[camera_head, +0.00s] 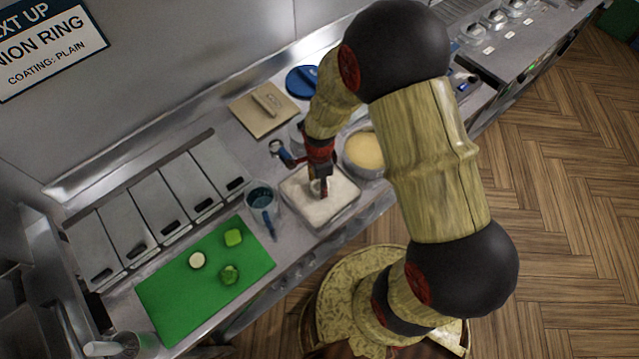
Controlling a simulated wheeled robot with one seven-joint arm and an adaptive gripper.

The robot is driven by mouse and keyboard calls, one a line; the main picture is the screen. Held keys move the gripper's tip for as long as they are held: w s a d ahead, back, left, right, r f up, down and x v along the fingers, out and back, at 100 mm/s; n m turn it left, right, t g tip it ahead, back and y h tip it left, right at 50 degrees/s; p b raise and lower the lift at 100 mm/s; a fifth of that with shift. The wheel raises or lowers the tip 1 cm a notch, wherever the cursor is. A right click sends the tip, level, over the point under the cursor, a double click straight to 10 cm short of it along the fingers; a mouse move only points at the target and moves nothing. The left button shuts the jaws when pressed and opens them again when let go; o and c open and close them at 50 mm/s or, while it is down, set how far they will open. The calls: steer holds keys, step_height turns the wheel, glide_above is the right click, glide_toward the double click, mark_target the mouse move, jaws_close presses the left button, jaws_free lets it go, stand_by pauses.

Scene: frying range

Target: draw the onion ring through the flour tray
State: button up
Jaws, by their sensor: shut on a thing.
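The flour tray (300,207) is a shallow metal tray with a white layer in it, on the counter at the middle of the view. My gripper (322,190) points down over the tray, its fingertips low at the flour. A small pale ring shows at the fingertips, and the gripper is shut on it; it looks like the onion ring (316,187). Much of the ring is hidden by the fingers, and I cannot tell how deep it sits in the flour.
A bowl of yellow crumbs (364,150) stands right of the tray. A container of dark liquid (261,196) stands left. A green board (180,283) holds several small pieces. Lidded bins (160,205) line the wall. A sign (45,40) reads "onion ring, coating: plain".

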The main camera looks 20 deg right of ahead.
steer(key=shift+r+p, duration=1.25)
steer(key=shift+r, duration=0.8)
step_height(320, 180, up, 3)
steer(key=shift+f+p, duration=0.1)
steer(key=shift+p, duration=0.9)
